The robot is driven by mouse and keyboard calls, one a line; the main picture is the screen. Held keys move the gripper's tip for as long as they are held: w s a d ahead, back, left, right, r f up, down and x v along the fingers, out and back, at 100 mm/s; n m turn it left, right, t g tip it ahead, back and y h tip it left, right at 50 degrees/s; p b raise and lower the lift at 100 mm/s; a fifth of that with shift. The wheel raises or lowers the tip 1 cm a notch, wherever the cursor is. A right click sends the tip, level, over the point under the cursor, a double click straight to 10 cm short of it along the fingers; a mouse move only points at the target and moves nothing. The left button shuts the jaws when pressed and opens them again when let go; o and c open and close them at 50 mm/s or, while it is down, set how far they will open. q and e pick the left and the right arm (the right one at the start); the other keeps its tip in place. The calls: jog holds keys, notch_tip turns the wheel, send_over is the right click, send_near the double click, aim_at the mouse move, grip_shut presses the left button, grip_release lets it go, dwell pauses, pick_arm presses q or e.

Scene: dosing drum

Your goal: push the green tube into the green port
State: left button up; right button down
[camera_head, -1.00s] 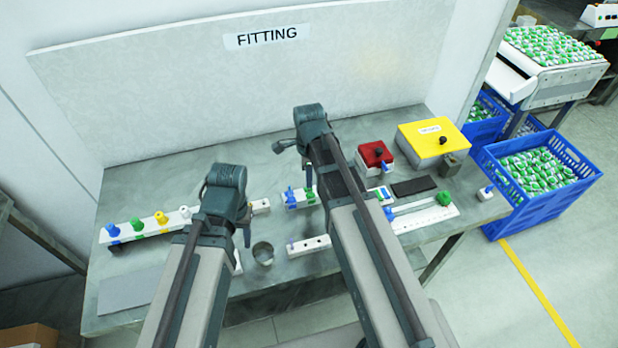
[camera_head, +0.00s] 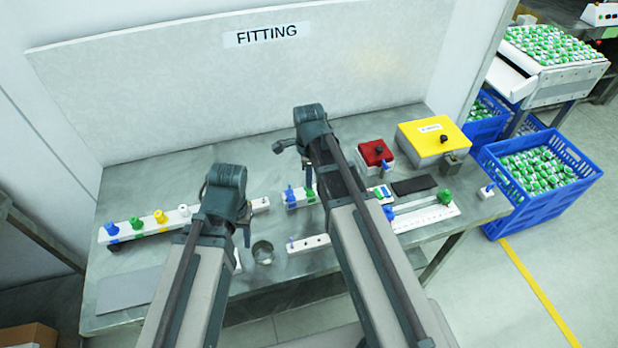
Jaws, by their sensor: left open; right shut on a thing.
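A white strip (camera_head: 150,231) at the left bears blue, green (camera_head: 137,224), yellow and white fittings; the green one may be the green port. A small white block (camera_head: 298,204) in the middle holds a blue piece and a green piece (camera_head: 310,195); I cannot tell whether this is the green tube. My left gripper (camera_head: 246,236) is open near the right end of the strip, its jaws mostly behind my wrist. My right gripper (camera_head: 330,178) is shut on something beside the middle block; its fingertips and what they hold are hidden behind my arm.
A metal cup (camera_head: 263,252) and a white holed bar (camera_head: 309,244) lie in front. A grey mat (camera_head: 128,290) lies front left.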

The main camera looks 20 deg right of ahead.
pick_arm(q)
jog(key=shift+f+b, duration=1.4)
pick_arm(e)
jog(key=shift+f, duration=1.45)
pick_arm(q)
jog(key=shift+r, duration=0.1)
pick_arm(e)
jog(key=shift+r, duration=0.1)
jog(key=c, duration=0.9)
grip_release()
pick_arm(q)
jog(key=shift+r, duration=0.1)
pick_arm(e)
jog(key=shift+r, duration=0.15)
notch_tip(320, 180, up, 14)
jog(key=p, duration=1.4)
jog(key=shift+f, duration=0.2)
pick_arm(q)
notch_tip(320, 180, up, 14)
jog(key=shift+f, duration=0.25)
pick_arm(e)
grip_shut()
